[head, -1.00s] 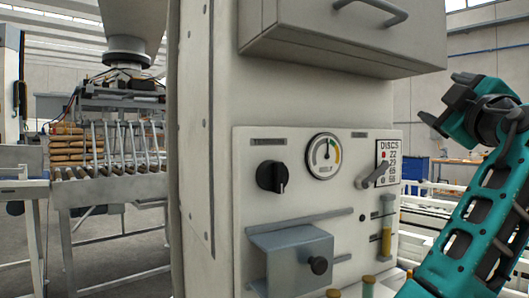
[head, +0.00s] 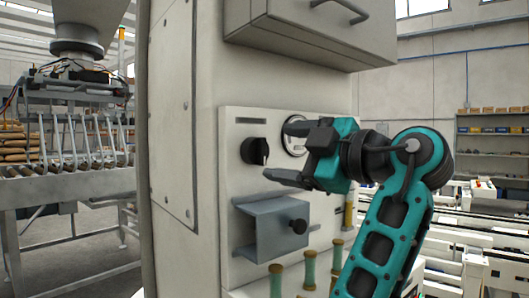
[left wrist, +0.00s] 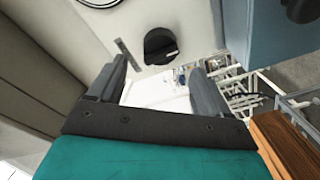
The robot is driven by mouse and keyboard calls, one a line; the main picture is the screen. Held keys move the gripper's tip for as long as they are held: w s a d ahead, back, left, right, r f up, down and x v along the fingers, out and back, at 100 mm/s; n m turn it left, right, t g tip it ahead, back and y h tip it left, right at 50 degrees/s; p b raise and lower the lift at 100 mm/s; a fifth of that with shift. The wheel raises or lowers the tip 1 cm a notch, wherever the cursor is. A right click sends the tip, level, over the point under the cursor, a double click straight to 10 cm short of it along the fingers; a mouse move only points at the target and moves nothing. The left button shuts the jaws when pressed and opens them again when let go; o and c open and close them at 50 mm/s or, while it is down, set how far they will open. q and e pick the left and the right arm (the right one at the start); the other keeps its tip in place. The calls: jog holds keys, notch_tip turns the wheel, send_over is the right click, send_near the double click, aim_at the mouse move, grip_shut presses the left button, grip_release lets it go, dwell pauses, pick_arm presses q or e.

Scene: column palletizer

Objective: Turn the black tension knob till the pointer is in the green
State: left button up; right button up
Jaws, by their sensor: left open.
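The black tension knob (head: 254,151) sits on the cream panel, clear of the fingers' outline, and also shows in the left wrist view (left wrist: 160,46) just past and between the fingertips. A pale mark runs along its grip. The round gauge (head: 293,149) is mostly covered by my upper finger in the head view, so its pointer and green zone are hidden. Only its edge (left wrist: 97,2) shows in the left wrist view. My left gripper (head: 280,152) is open and empty, in front of the panel just right of the knob; its fingertips also show in the left wrist view (left wrist: 160,70). My right gripper is out of view.
Below the knob a grey metal box (head: 270,232) with its own small black knob (head: 298,227) juts out. Several spools (head: 310,270) stand below it. A cabinet (head: 300,35) overhangs the panel above.

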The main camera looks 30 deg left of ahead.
aim_at(265, 150)
pick_arm(q)
jog(key=shift+w+a, duration=0.15)
jog(key=shift+a, duration=0.75)
jog(key=shift+w+a, duration=0.2)
jog(key=shift+a, duration=0.7)
jog(key=shift+w+a, duration=0.15)
jog(key=shift+a, duration=0.75)
jog(key=shift+c, duration=0.3)
